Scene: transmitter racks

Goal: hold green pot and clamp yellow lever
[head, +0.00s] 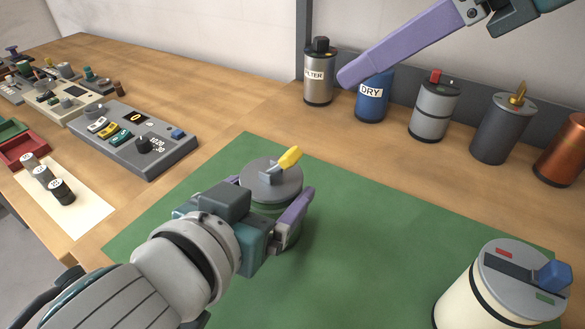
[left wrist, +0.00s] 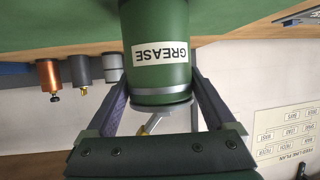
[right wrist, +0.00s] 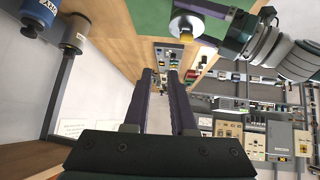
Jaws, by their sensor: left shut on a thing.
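The green pot, labelled GREASE (left wrist: 165,60), stands on the green mat (head: 375,235) in the head view. Its grey lid (head: 268,183) carries the yellow lever (head: 289,157), which sticks up. My left gripper (head: 268,203) is shut around the pot's upper part, with one finger on each side. In the left wrist view the pot sits between both fingers and the lever (left wrist: 150,125) shows partly. My right gripper (right wrist: 160,72) is empty with a narrow gap between its fingers. In the head view one purple finger hangs above the back canisters, apart from the pot.
Several canisters line the back, including a blue DRY one (head: 372,97) and a silver FILTER one (head: 319,75). A cream canister with a blue lever (head: 500,290) stands at front right. A grey control box (head: 135,138) lies to the left. The mat's middle is clear.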

